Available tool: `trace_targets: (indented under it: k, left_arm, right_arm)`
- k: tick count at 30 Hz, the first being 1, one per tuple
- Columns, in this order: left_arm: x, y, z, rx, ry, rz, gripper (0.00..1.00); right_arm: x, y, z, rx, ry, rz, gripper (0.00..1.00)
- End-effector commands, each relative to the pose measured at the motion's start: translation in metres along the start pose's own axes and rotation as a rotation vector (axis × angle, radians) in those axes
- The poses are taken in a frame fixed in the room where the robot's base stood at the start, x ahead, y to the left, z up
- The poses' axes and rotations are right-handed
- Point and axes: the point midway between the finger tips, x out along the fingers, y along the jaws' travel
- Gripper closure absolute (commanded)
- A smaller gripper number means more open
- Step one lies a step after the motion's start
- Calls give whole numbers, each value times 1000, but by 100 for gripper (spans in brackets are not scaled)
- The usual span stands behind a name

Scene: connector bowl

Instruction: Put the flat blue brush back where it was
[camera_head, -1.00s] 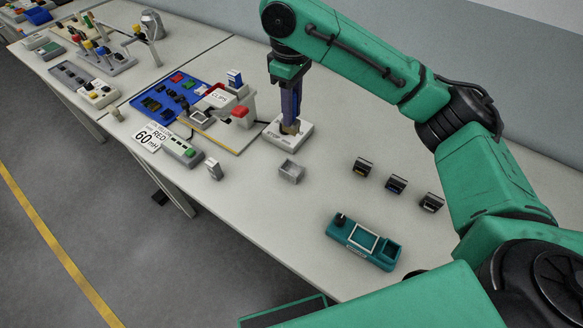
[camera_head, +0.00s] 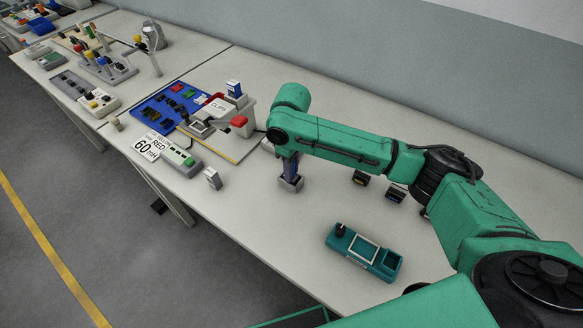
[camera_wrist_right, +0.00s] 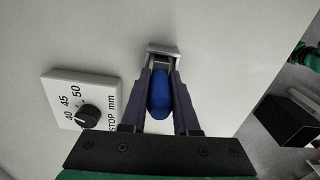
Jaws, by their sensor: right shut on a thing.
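My right gripper (camera_head: 291,172) points down over the table and is shut on the blue brush. The brush (camera_wrist_right: 160,93) shows in the right wrist view as a rounded blue body between the two dark fingers. A small grey open holder (camera_head: 291,185) stands directly under the fingertips; it also shows in the right wrist view (camera_wrist_right: 164,50) just beyond them. The brush's lower end is hidden, so I cannot tell whether it is inside the holder or just above it. My left gripper is not in view.
A white block with a dial marked STOP mm (camera_wrist_right: 72,88) lies beside the gripper. A teal device (camera_head: 364,252) lies nearer on the table. Small dark blocks (camera_head: 361,178) stand to the right, partly behind my arm. A blue board (camera_head: 160,107) and the CLIPS box (camera_head: 218,104) lie left.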

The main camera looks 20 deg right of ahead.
Motion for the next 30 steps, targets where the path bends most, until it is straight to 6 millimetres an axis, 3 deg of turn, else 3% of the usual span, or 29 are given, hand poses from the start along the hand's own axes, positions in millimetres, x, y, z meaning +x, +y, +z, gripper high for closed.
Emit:
trace_targets:
  k: [1,3,14,17,27,30]
  left_arm:
    - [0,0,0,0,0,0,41]
    - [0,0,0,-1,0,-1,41]
    - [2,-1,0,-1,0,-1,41]
    - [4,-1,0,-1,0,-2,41]
    - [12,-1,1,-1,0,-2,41]
    - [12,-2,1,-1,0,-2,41]
  right_arm:
    - [0,0,0,0,0,-1,60]
    - [0,0,0,0,0,0,41]
    - [-5,0,-1,0,2,0,41]
    - [-22,0,-1,-1,5,1,41]
    - [-110,0,-1,0,2,1,41]
    - [-121,0,-1,0,1,0,41]
